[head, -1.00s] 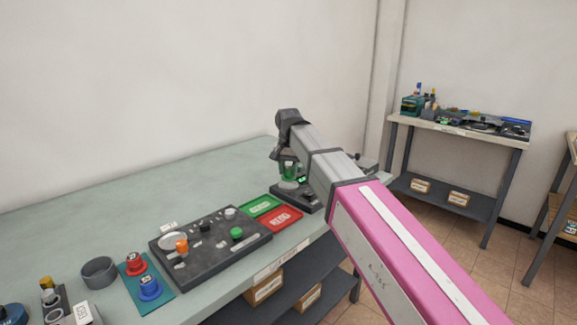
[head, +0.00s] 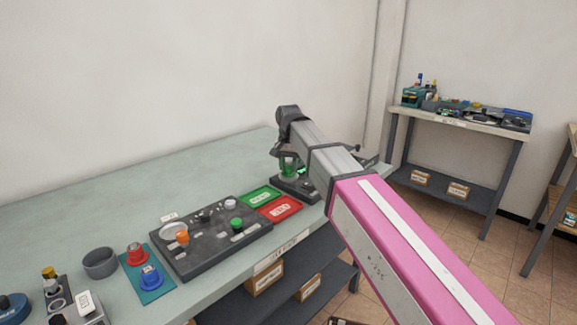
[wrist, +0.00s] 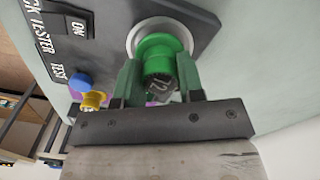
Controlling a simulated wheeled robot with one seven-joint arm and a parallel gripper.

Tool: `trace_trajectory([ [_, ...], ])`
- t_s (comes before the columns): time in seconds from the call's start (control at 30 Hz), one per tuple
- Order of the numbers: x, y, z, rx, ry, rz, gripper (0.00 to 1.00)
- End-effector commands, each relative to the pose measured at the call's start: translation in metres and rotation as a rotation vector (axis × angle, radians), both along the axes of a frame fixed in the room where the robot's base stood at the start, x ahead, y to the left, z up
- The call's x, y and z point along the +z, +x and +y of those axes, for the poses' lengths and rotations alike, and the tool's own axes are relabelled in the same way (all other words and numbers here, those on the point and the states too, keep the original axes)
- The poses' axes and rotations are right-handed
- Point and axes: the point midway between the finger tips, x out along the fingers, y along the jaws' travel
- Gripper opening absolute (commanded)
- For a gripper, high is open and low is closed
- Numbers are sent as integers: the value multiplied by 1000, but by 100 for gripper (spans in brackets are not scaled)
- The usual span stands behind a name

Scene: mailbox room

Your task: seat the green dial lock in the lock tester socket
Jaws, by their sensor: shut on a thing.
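The green dial lock (wrist: 158,58) is between my gripper's two green fingers in the wrist view. Its dark face, marked with digits, points toward the camera. My gripper (wrist: 160,80) is shut on it. Behind the lock is the round metal socket ring (wrist: 134,36) of the lock tester (wrist: 95,12). The lock lines up with the ring, but I cannot tell how deep it sits. In the head view, the lock (head: 288,167) shows small under my gripper (head: 287,160), over the dark tester (head: 300,189), which my arm partly hides.
A green tray (head: 259,197) and a red tray (head: 280,208) lie left of the tester. A dark board (head: 205,250) with several knobs is beside them. A blue lock and a red lock stand on a teal mat (head: 155,291). The back of the bench (head: 150,183) is clear.

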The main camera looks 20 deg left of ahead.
Motion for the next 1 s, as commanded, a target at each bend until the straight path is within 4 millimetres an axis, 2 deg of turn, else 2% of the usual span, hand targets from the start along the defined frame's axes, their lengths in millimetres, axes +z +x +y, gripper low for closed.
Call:
trace_trajectory([
  [0.6, 0, 0, 0, 0, 0, 0, 12],
  [1.0, -9, 0, 0, 0, 0, 0, 12],
])
